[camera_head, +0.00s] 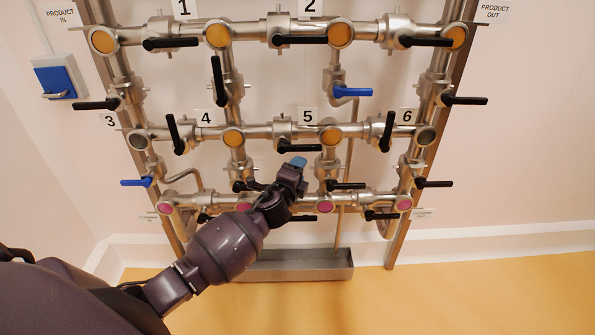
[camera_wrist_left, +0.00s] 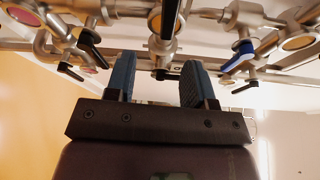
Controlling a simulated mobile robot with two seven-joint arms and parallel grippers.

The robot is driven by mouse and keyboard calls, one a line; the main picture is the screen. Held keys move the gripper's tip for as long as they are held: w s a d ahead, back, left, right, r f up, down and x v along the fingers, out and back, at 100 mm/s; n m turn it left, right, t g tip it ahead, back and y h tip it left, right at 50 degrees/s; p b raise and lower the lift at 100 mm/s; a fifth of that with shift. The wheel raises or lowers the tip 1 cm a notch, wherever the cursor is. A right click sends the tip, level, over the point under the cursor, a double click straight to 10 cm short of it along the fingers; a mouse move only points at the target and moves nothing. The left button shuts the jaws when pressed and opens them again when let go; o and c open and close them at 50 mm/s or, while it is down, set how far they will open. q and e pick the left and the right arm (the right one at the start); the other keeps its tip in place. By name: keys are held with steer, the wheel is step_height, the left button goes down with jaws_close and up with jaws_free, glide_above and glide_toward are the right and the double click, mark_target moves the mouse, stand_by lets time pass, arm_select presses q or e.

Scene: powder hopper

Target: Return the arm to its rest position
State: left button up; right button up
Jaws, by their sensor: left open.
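My left arm reaches in from the lower left in the head view. Its gripper (camera_head: 298,163) is in front of the lower middle of the steel pipe frame, below the label 5. In the left wrist view the two blue-padded fingers (camera_wrist_left: 155,80) stand apart with nothing between them. A black valve handle (camera_wrist_left: 170,18) shows beyond the fingertips, and I cannot tell how close it is. My right gripper is in neither view.
The pipe rack (camera_head: 280,132) carries several black handles and a blue handle (camera_head: 352,91) at upper right. A metal trough (camera_head: 290,265) stands at its foot. A blue wall box (camera_head: 57,80) is at the left. The orange floor (camera_head: 470,295) is clear at right.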

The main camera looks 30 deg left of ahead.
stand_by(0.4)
arm_select(q)
steer(key=s+d+f+n+g+h, duration=0.1)
steer(key=s+d+f+n+h, duration=0.15)
steer(key=s+n, duration=0.25)
steer(key=s+d+f+n+g+h, duration=0.1)
steer(key=s+d+f+n, duration=0.1)
steer(key=s+d+n, duration=0.3)
steer(key=s+f+n+g, duration=0.1)
steer(key=s+f+n, duration=0.1)
steer(key=s+f, duration=0.2)
steer(key=s+f+n+g, duration=0.1)
steer(key=s+f, duration=0.3)
steer(key=s, duration=0.7)
steer(key=s+f+n+g, duration=0.1)
steer(key=s+f+n, duration=0.2)
steer(key=s, duration=0.4)
steer(key=shift+s+a+f+y, duration=0.15)
steer(key=shift+a+f+y, duration=0.2)
steer(key=shift+f+y, duration=0.1)
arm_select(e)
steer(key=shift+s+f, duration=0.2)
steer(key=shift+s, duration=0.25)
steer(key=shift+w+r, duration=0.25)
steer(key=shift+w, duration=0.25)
